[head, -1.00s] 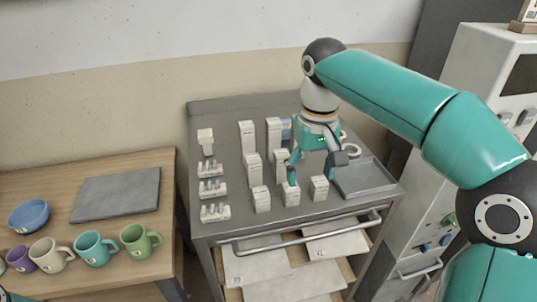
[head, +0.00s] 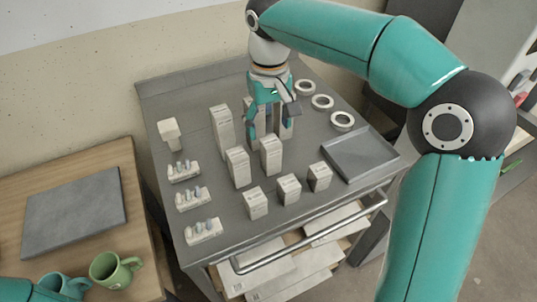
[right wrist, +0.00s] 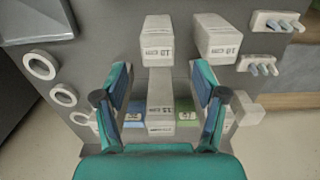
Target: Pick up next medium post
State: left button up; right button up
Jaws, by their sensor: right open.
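Two medium posts (head: 271,156) (head: 238,168), white blocks, stand upright mid-cart. In the right wrist view two posts marked 12 cm (right wrist: 157,52) (right wrist: 218,50) stand beyond my fingertips. My right gripper (head: 268,140) is open, pointing down behind the medium row. A post marked 15 cm (right wrist: 160,112) lies between its spread fingers in the right wrist view; I cannot tell whether they touch it. A tall post (head: 222,130) stands left of the gripper. Three short posts (head: 256,203) (head: 289,188) (head: 319,176) stand in front. My left gripper is out of view.
A grey tray (head: 360,160) lies on the cart's right side, with three white rings (head: 342,121) behind it. Several small pegged racks (head: 194,198) line the left side. Mugs (head: 115,270) stand on the wooden table.

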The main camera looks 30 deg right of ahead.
aim_at(268, 140)
notch_tip(268, 140, down, 6)
jog(key=shift+w+r, duration=0.15)
jog(key=shift+r, duration=0.1)
jog(key=shift+s+d+f, duration=0.1)
jog(key=shift+s+f, duration=0.05)
jog(key=shift+f, duration=1.5)
jog(key=shift+s+d+f, duration=0.1)
jog(key=shift+f, duration=1.5)
jog(key=shift+r, duration=0.1)
grip_shut()
